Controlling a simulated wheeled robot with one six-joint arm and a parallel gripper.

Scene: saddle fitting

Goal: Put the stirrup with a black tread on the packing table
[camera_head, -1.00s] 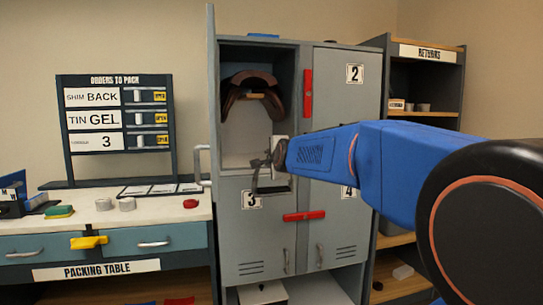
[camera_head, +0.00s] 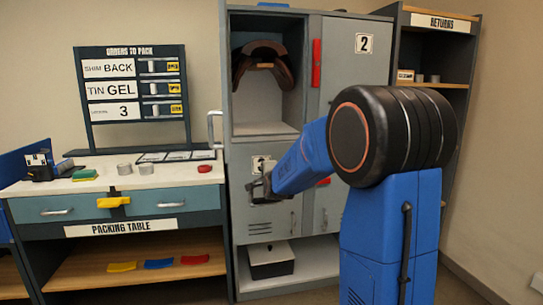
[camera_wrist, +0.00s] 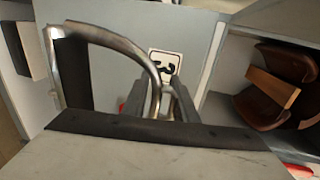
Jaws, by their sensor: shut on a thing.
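My gripper (camera_head: 264,184) is shut on a metal stirrup (camera_wrist: 140,47), held in front of the locker door marked 3. In the wrist view the stirrup's curved metal side runs into the grip between my fingers, and its dark tread (camera_wrist: 76,76) shows at the left. In the head view the stirrup is small and dark, hard to separate from my gripper. The packing table (camera_head: 185,175) stands to the left of my gripper, with a pale top and blue drawers.
The open upper locker holds a brown saddle (camera_head: 264,66); it also shows in the wrist view (camera_wrist: 268,105). On the table are grey tins (camera_head: 146,168), a green-yellow sponge (camera_head: 85,174) and a red item (camera_head: 205,168). The orders board (camera_head: 132,100) stands behind. A yellow piece (camera_head: 113,202) sits at the drawers.

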